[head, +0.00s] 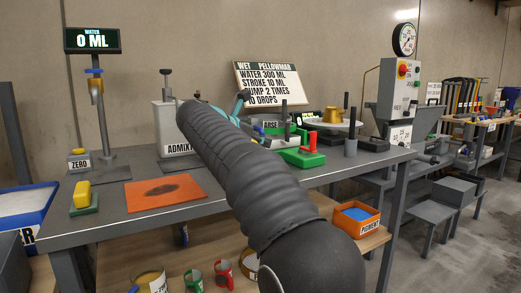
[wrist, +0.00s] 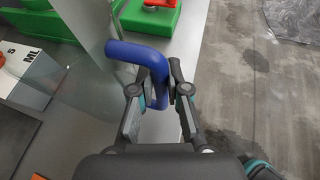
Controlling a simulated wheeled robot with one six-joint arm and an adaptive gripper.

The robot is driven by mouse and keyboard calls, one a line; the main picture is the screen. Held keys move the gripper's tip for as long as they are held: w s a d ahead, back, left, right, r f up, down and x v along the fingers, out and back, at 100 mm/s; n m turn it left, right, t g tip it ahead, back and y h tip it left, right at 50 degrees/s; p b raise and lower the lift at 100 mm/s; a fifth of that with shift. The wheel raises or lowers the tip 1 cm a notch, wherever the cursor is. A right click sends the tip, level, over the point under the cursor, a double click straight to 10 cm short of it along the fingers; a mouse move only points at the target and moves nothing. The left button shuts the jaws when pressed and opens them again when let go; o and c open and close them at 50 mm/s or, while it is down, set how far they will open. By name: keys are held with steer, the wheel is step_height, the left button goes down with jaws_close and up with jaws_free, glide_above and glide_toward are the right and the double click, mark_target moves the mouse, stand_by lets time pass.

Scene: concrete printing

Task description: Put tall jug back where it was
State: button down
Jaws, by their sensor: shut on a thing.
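The tall jug shows in the wrist view by its thick blue handle (wrist: 150,56). Its body looks see-through and lies to the left of the handle, so its outline is hard to tell. My gripper (wrist: 158,88) is shut on the handle, with one finger on each side. In the head view my dark sleeved arm reaches over the bench and hides most of my gripper and the jug. I cannot tell there whether the jug touches the bench.
The grey bench (head: 320,170) carries an orange mat (head: 165,192), a yellow-green sponge block (head: 83,195), a water tap (head: 95,88), an admixture canister (head: 170,130) and a green stand (head: 302,157). An orange pigment bin (head: 357,217) sits on the lower shelf. Concrete floor (wrist: 250,90) lies right of my gripper.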

steer(key=shift+f, duration=0.7)
steer(key=c, duration=1.2)
jaws_free()
steer(key=shift+o, duration=0.2)
steer(key=p+v, duration=0.1)
steer(key=v, duration=1.1)
